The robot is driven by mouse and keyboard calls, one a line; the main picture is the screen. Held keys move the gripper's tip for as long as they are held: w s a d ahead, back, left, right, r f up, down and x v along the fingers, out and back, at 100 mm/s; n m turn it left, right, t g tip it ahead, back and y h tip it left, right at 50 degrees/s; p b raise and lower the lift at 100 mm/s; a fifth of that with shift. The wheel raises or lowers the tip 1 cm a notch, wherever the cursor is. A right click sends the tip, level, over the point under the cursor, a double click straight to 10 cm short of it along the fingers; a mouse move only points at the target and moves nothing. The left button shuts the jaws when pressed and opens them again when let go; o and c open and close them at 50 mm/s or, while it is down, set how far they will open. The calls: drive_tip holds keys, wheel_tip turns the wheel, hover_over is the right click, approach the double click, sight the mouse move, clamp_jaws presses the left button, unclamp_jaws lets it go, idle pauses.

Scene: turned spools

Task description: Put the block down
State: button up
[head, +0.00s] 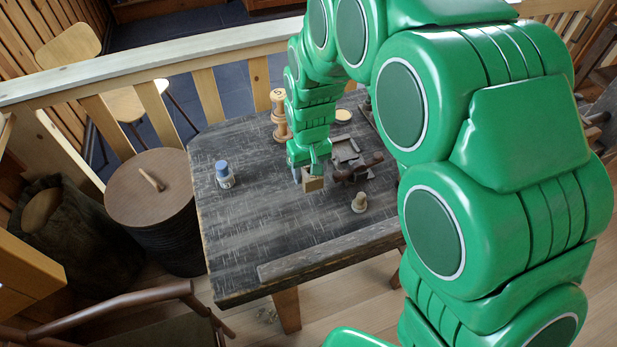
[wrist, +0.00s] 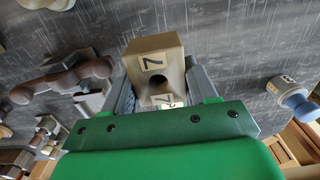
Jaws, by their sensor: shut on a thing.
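The block (head: 313,184) is a small tan wooden piece below my gripper (head: 310,174) in the head view, over the middle of the dark worktable (head: 255,225). In the wrist view the block (wrist: 152,48) shows a label with a 7 and a dark round hole in its end. My gripper (wrist: 160,88) is shut on it, with one grey finger on each side. I cannot tell whether the block's underside touches the tabletop. My green arm hides part of the table's right side.
A tall wooden spool (head: 278,118) stands behind. A dark brown tool (head: 358,169) lies close on the right, and a small turned piece (head: 359,203) stands front right. A raised strip (head: 325,250) runs along the front edge. The front-left tabletop is clear.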

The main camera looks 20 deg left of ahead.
sight(309, 179)
drive_tip(key=shift+w+a+f, duration=0.25)
drive_tip(key=shift+w+f, duration=0.05)
drive_tip(key=shift+f, duration=1.7)
drive_tip(key=shift+f, duration=0.1)
drive_tip(key=o, duration=1.1)
drive_tip(key=shift+c, duration=0.2)
wheel_tip(309, 179, up, 11)
drive_tip(key=shift+r, duration=0.6)
